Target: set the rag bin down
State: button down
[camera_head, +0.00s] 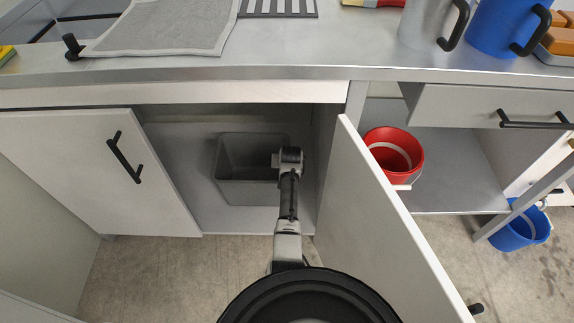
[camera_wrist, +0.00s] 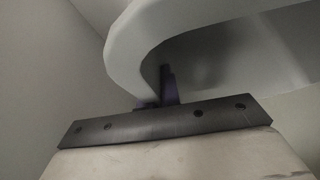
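The rag bin (camera_head: 248,186) is a grey, open-topped tub inside the open lower cabinet. It looks upright, and its inside looks empty from here. My gripper (camera_head: 277,160) is at the bin's right rim, with my arm reaching in through the cabinet opening. In the wrist view, the bin's pale curved rim (camera_wrist: 125,50) runs between my dark fingers (camera_wrist: 165,92), which look closed on its wall. One finger is largely hidden by the rim. Whether the bin's base touches the cabinet floor (camera_head: 215,215) cannot be told.
The right cabinet door (camera_head: 385,225) stands open close beside my arm. The left door (camera_head: 95,165) is also swung outward. A red bucket (camera_head: 393,150) stands on the shelf to the right, and a blue bucket (camera_head: 520,232) is farther right. The counter edge (camera_head: 200,73) overhangs the cabinet.

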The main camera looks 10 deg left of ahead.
jog(key=shift+w+r, duration=0.1)
jog(key=c, duration=2.1)
grip_release()
jog(key=shift+f, duration=0.2)
jog(key=o, duration=0.5)
jog(key=shift+r, duration=0.1)
jog(key=shift+r+p, duration=0.4)
jog(key=shift+p, duration=0.05)
jog(key=shift+p+v, duration=5.8)
jog(key=shift+p, duration=1)
jog(key=shift+d+f, duration=0.1)
jog(key=shift+f, duration=0.05)
